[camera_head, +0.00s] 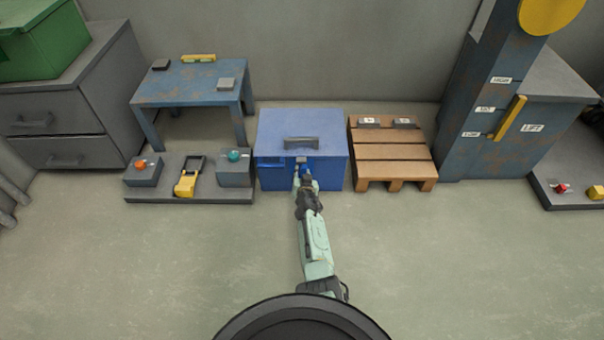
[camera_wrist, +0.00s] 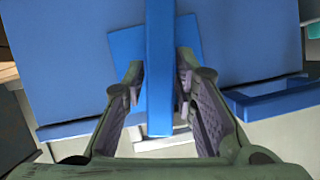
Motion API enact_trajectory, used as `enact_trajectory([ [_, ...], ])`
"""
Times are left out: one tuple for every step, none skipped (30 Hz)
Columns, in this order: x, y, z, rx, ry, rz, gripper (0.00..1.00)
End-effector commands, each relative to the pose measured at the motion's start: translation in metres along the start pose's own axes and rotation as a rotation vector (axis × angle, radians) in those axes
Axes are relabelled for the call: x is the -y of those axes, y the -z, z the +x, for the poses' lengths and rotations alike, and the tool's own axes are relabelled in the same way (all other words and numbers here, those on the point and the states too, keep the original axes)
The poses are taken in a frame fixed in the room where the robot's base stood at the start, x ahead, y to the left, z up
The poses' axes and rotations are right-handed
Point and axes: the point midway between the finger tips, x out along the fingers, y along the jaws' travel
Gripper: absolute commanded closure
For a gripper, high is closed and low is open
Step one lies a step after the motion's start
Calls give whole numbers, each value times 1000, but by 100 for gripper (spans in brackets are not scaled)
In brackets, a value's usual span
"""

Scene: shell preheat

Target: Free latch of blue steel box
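The blue steel box (camera_head: 326,128) stands on the floor against the back wall, lid down, with a dark handle (camera_head: 301,143) on top. Its latch is a blue bar (camera_wrist: 160,60) over a square blue plate (camera_wrist: 119,46) in the wrist view. My gripper (camera_head: 303,179) is at the middle of the box's front. In the wrist view my gripper (camera_wrist: 161,70) is open, with one finger on each side of the latch bar and narrow gaps showing. In the head view my gripper hides much of the latch.
A blue pull handle (camera_wrist: 275,97) sits on the box front beside the latch. A wooden pallet (camera_head: 392,152) stands close on the right. A low grey platform (camera_head: 215,194) with a yellow-handled device (camera_head: 188,178) is close on the left. The floor in front is clear.

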Motion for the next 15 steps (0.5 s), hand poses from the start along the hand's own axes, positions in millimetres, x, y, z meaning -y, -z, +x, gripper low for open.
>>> enact_trajectory([
  [0, 0, 0, 0, 0, 0, 80],
  [0, 0, 0, 0, 0, 0, 82],
  [0, 0, 0, 0, 0, 0, 84],
  [0, 0, 0, 0, 0, 0, 86],
  [0, 0, 0, 0, 0, 0, 88],
  [0, 0, 0, 0, 0, 0, 91],
  [0, 0, 0, 0, 0, 0, 93],
  [0, 0, 0, 0, 0, 0, 95],
  [0, 0, 0, 0, 0, 0, 98],
  [0, 0, 0, 0, 0, 0, 100],
  [0, 0, 0, 0, 0, 0, 100],
  [0, 0, 0, 0, 0, 0, 100],
  [0, 0, 0, 0, 0, 0, 100],
  [0, 0, 0, 0, 0, 0, 100],
  [0, 0, 0, 0, 0, 0, 100],
])
